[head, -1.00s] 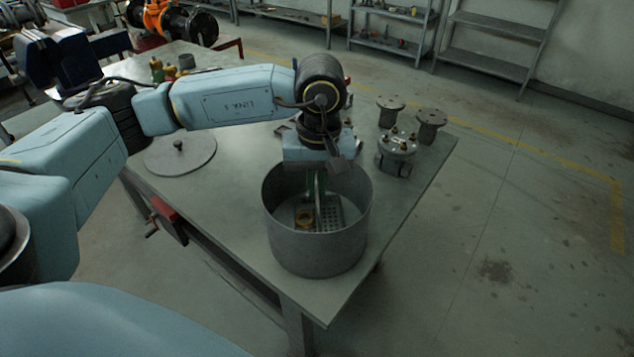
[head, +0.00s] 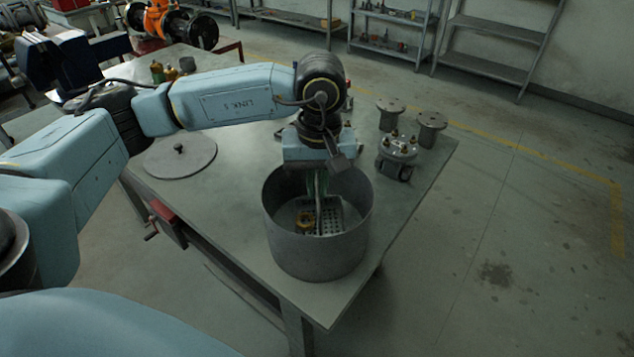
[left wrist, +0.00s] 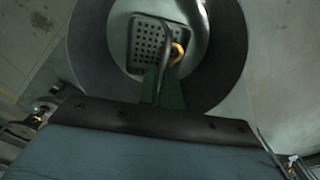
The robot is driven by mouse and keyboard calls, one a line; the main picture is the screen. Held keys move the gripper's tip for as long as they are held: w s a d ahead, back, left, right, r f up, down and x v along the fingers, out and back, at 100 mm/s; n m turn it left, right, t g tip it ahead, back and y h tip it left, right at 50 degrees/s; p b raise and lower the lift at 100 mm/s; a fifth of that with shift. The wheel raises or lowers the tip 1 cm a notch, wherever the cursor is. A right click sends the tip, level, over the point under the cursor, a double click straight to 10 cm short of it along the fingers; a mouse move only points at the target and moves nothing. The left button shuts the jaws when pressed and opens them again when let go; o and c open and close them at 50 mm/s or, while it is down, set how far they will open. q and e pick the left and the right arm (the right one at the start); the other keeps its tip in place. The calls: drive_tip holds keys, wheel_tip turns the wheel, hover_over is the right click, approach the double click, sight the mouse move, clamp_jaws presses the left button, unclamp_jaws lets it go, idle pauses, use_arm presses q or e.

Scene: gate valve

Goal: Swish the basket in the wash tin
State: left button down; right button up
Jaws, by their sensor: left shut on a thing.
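The wash tin (head: 317,248) is a round grey metal tub near the front corner of the workbench. The basket (head: 330,215), a perforated metal tray, is inside the tin, and a yellow ring-shaped part (head: 305,222) shows at it. In the left wrist view the basket (left wrist: 147,45) lies within the tin's dark wall (left wrist: 90,50), with the yellow part (left wrist: 177,52) at its right. My left gripper (left wrist: 163,88) points down into the tin, its green fingers shut on the basket's upright handle. I cannot tell whether the basket touches the tin's floor. My right gripper is not in view.
A round lid (head: 180,158) with a knob lies on the bench (head: 225,200) left of the tin. A studded metal fitting (head: 397,155) and two flanged pieces (head: 390,112) (head: 431,128) stand behind it to the right.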

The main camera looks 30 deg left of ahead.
use_arm(q)
drive_tip(key=shift+a+f+b, duration=0.2)
drive_tip(key=shift+f+b, duration=0.15)
drive_tip(key=shift+f, duration=0.2)
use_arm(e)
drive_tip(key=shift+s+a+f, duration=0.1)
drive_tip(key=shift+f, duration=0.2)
use_arm(q)
drive_tip(key=shift+r, duration=0.35)
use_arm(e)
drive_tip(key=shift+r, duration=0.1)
use_arm(q)
drive_tip(key=shift+d+r, duration=0.1)
drive_tip(key=shift+r, duration=0.25)
drive_tip(key=shift+f, duration=0.1)
